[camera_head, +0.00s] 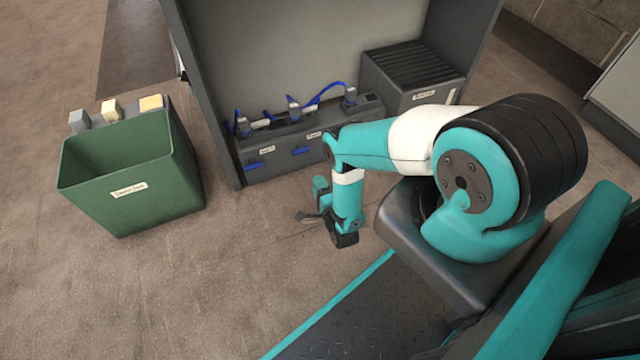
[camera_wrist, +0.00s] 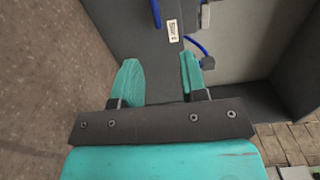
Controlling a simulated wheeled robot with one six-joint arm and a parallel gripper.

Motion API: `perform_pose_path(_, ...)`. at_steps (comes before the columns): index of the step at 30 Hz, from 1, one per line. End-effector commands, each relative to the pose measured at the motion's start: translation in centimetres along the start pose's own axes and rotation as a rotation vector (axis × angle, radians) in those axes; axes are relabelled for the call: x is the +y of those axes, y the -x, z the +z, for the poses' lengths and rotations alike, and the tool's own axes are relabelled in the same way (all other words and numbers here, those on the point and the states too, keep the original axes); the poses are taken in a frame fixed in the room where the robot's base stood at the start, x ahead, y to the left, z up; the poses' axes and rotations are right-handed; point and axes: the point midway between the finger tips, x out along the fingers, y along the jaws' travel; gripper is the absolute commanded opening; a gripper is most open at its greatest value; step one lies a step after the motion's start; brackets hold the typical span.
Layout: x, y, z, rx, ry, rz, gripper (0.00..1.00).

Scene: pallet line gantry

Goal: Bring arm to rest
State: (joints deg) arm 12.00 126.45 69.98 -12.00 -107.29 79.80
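My arm is bent, teal and white, in front of the grey cabinet (camera_head: 205,130). My gripper (camera_head: 308,215) hangs low over the floor before the cabinet, pointing left in the head view. In the wrist view my gripper (camera_wrist: 160,82) shows two teal fingers spread apart with a clear gap and nothing between them. The cabinet's dark front and a white label (camera_wrist: 173,30) show beyond the fingers. The gripper looks apart from the cabinet.
A green bin (camera_head: 135,185) with a label stands at the left. Inside the cabinet are a dark unit with blue cables (camera_head: 325,95) and a ribbed black box (camera_head: 412,80). Bare floor lies between the bin and my base.

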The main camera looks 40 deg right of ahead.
Motion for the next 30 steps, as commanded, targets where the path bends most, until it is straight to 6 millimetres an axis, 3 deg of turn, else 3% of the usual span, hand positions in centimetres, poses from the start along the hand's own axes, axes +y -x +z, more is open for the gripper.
perform_pose_path(6,0.0,0.7,0.0,0.0,0.0,-0.002,0.4)
perform_pose_path(21,-0.2,0.3,0.1,-0.002,0.002,0.001,0.4)
perform_pose_path(23,-0.7,-0.8,0.5,-0.011,0.012,0.012,0.4)
perform_pose_path(26,-2.4,-4.3,1.9,-0.047,0.05,0.056,0.4)
perform_pose_path(30,-7.2,-10.9,5.8,-0.149,0.149,0.164,0.4)
